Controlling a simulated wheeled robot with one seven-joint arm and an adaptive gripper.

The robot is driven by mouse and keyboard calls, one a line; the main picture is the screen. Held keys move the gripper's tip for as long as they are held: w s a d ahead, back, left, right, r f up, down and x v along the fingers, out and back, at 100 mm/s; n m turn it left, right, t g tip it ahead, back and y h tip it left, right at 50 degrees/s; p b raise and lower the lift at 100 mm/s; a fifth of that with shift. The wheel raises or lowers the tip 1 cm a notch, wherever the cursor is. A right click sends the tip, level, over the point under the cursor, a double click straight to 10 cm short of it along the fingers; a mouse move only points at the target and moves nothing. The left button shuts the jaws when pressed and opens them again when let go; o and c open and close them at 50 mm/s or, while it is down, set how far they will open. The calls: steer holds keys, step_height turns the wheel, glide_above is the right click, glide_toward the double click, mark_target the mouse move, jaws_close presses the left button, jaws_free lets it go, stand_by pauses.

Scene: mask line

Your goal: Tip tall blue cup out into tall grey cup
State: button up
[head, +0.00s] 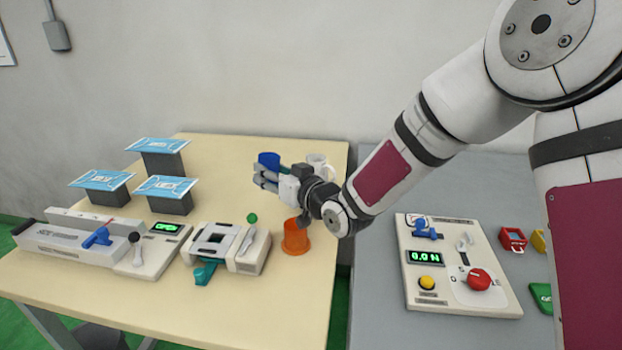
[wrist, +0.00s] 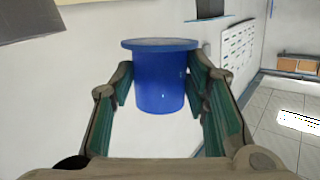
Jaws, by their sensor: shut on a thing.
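The tall blue cup (head: 268,160) is held in my gripper (head: 265,180) above the back part of the beige table. In the wrist view the blue cup (wrist: 160,80) sits between the two green-padded fingers (wrist: 165,105), its wide rim towards the top of the picture, and looks roughly upright. Its inside is not visible. A pale grey cup (head: 317,164) stands at the back right of the table, right of the blue cup and apart from it, partly hidden by my gripper and wrist.
An orange cup (head: 295,238) stands on the beige table (head: 295,300) below my wrist. A device with a green-knobbed lever (head: 235,245) is left of it. Blue-topped boxes (head: 165,188) stand at the left. A grey table (head: 378,300) with a control panel (head: 455,265) is at the right.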

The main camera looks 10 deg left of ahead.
steer(key=d+m+t, duration=0.1)
steer(key=m, duration=0.3)
steer(key=w+d+m+t+y+p, duration=0.1)
steer(key=m, duration=0.3)
steer(key=w+d+m+t+p, duration=0.1)
steer(key=d+m, duration=0.1)
steer(key=m, duration=0.2)
steer(key=shift+w+r+m+y, duration=0.1)
steer(key=shift+r+m+y, duration=0.2)
steer(key=shift+m+y, duration=0.1)
stand_by(0.6)
steer(key=shift+w+d+r+m+t, duration=0.1)
steer(key=shift+d+m+t, duration=0.2)
steer(key=shift+m, duration=0.1)
steer(key=shift+w+d+r+m+t, duration=0.2)
steer(key=shift+m+t, duration=0.1)
steer(key=shift+m, duration=0.5)
steer(key=shift+s+a+m, duration=0.15)
steer(key=shift+s+m, duration=0.05)
steer(key=shift+m, duration=0.1)
